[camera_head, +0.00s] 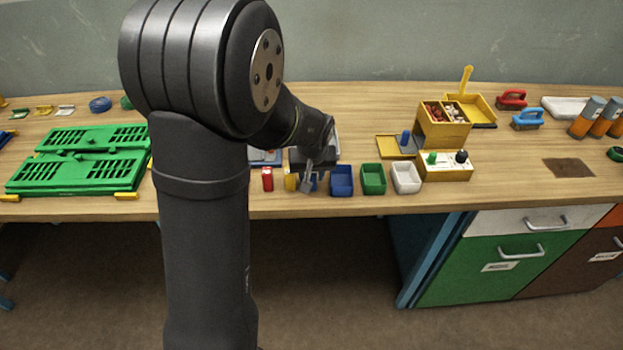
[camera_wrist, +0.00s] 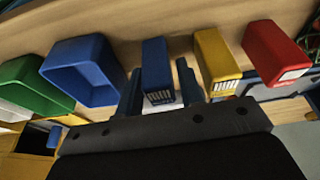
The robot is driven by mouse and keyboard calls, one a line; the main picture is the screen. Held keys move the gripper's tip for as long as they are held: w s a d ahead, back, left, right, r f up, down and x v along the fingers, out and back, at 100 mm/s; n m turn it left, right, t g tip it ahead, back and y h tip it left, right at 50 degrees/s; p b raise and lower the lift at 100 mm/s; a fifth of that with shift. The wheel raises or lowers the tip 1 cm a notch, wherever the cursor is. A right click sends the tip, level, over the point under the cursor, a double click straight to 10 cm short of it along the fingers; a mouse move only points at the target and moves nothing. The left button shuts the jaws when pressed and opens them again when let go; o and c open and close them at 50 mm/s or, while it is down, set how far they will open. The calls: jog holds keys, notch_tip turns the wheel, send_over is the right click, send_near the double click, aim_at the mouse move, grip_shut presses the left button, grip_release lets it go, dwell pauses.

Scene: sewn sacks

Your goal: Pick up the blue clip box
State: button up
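The blue clip box (camera_wrist: 156,66) is a small upright-looking block with a pale slotted end, in the middle of the wrist view. My gripper (camera_wrist: 158,70) is open, with one finger on each side of the box. A narrow gap shows beside each finger, so it does not look clamped. In the head view my gripper (camera_head: 311,177) is low over the front row on the table, and it hides most of the blue clip box.
A yellow box (camera_wrist: 217,59) and a red box (camera_wrist: 274,52) stand on one side. A blue open bin (camera_wrist: 83,70) and a green bin (camera_wrist: 36,84) are on the other. A white bin (camera_head: 406,178) stands farther right. The table's front edge is close.

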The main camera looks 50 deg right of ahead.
jog(key=shift+f, duration=0.1)
jog(key=shift+c, duration=0.2)
jog(key=c, duration=0.7)
